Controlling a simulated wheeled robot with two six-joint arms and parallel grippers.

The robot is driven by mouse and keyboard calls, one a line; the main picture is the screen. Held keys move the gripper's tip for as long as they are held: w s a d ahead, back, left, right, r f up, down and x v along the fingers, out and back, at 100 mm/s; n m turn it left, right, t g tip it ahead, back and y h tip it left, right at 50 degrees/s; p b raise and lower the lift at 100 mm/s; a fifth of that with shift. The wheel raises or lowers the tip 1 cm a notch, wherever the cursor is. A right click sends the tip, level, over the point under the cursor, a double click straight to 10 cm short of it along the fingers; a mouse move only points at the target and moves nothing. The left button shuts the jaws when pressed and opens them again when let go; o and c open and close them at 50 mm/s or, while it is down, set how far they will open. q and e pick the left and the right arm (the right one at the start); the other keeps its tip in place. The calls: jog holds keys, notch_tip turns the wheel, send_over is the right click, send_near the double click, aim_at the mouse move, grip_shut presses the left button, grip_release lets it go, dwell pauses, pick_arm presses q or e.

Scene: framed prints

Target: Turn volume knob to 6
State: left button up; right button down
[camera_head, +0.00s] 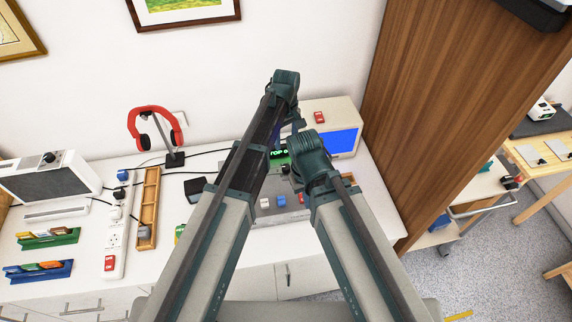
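A grey speaker-like box (45,184) with a dark front stands at the left of the white table. A round black knob (48,157) is on its top; its marks are too small to read. A device with a green-lit display (280,156) sits in the middle, mostly hidden behind my arms. White, blue and red buttons show on its grey panel (272,218); I cannot tell whether it bears a volume knob. My two arms reach up over the table and fold at their far ends. Neither gripper's fingers show; the arm links hide that area.
Red headphones hang on a stand (174,158). A power strip (116,229), a wooden tray (149,207), and green (48,242) and blue (40,275) racks stand at left. A beige box with a blue screen (343,142) is behind my arms. A wooden partition (455,90) bounds the right.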

aim_at(286, 167)
pick_arm(q)
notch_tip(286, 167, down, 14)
jog(key=b, duration=1.3)
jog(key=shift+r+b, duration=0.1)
jog(key=shift+b, duration=0.25)
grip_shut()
